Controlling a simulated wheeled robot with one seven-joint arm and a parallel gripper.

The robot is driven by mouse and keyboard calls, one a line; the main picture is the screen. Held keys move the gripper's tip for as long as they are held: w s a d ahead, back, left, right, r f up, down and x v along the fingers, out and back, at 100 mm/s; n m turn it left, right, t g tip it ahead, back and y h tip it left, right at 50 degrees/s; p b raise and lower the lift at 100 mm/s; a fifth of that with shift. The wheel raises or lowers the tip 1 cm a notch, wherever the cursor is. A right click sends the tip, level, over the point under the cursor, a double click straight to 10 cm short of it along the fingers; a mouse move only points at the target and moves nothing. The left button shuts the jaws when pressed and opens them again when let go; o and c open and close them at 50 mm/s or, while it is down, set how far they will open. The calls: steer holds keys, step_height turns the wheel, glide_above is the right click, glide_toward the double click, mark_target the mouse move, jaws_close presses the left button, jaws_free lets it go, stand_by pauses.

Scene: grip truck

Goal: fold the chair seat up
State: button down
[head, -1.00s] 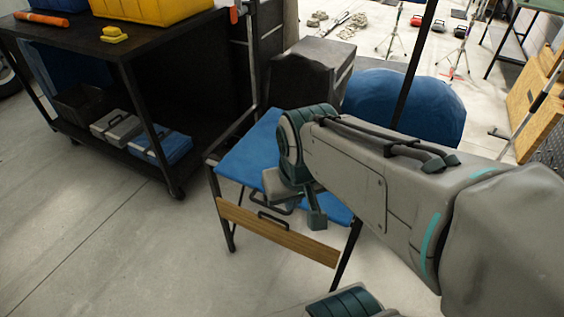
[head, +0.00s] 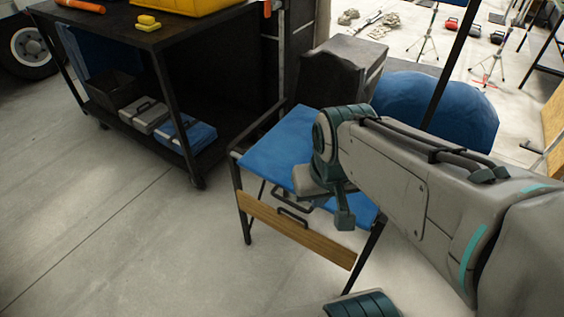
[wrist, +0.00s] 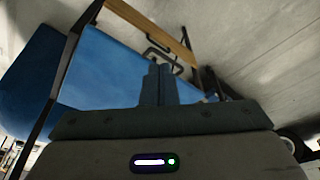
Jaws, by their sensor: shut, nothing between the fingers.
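The chair has a flat blue seat (head: 275,155) on a dark metal frame, and the seat lies down, roughly level. A wooden slat (head: 300,232) with a dark handle (head: 292,215) runs along its near side. My gripper (head: 345,220) is over the seat's near right part, and my arm hides the seat's right side. In the wrist view my gripper's fingers (wrist: 160,68) are together and empty. They overlap the blue seat (wrist: 105,70) in that view, close to the handle (wrist: 163,52) and the slat (wrist: 155,22). I cannot tell whether they touch.
A black cart (head: 190,95) with cases on its lower shelf stands left of the chair. A grey box (head: 345,70) and a blue rounded object (head: 440,105) are behind it. The concrete floor (head: 110,230) at the near left is clear.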

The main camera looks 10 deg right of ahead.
stand_by(0.3)
steer(key=c, duration=1.8)
jaws_free()
steer(key=o, duration=0.3)
steer(key=shift+f+n, duration=0.3)
steer(key=shift+o, duration=0.2)
steer(key=m+t+h+b, duration=0.3)
steer(key=m+h+b, duration=0.9)
steer(key=m, duration=1.9)
glide_toward(288, 201)
steer(key=w+d+f+h, duration=0.1)
steer(key=d, duration=0.1)
steer(key=w+d+f+h+p, duration=0.1)
steer(key=d+f, duration=0.1)
steer(key=d, duration=0.1)
steer(key=w+d+f+p, duration=0.1)
steer(key=w+d, duration=0.1)
steer(key=d, duration=0.1)
steer(key=shift+d+f+h, duration=0.2)
steer(key=shift+f+h, duration=0.15)
steer(key=shift+h, duration=0.05)
